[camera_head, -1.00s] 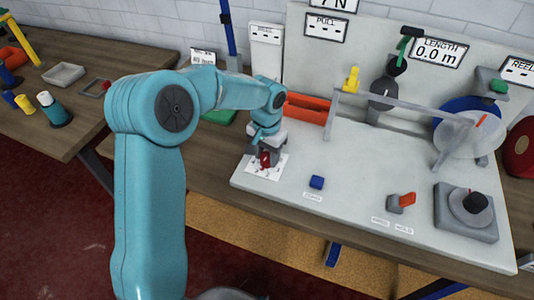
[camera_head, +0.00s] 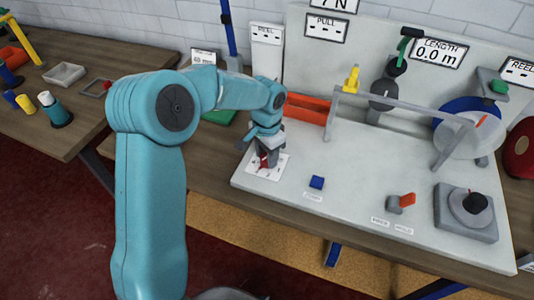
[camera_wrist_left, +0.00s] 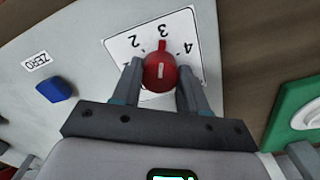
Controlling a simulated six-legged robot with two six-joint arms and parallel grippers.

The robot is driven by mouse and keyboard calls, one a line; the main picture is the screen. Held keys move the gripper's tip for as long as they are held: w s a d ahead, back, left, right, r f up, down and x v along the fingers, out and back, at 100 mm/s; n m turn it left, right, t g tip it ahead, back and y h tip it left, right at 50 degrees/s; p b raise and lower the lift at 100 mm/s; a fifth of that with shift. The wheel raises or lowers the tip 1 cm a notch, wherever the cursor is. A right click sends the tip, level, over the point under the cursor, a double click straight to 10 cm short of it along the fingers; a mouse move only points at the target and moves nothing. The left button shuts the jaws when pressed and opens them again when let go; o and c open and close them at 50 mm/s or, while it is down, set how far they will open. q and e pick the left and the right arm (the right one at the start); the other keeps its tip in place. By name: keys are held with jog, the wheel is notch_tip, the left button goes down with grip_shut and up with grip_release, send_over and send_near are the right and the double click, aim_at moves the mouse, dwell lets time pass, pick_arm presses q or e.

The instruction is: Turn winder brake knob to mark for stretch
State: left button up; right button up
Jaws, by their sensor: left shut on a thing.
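The red brake knob (camera_wrist_left: 160,72) sits on a white numbered dial card (camera_wrist_left: 120,48), which also shows in the head view (camera_head: 258,172). My left gripper (camera_wrist_left: 160,88) is shut on the knob, one finger on each side; it also shows in the head view (camera_head: 265,158). In the left wrist view the knob's red pointer tip is at the 3, between the 2 and the 4. The fingers hide the lower sides of the card. My right gripper is out of view.
A metal frame arm (camera_head: 400,108) and a reel disc (camera_head: 470,135) are farther back.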

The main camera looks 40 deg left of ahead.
aim_at(266, 158)
pick_arm(q)
jog(key=shift+r, duration=0.15)
jog(key=o, duration=1.1)
jog(key=shift+s, duration=0.1)
jog(key=shift+c, duration=0.2)
notch_tip(266, 158, up, 16)
jog(key=shift+r, duration=0.2)
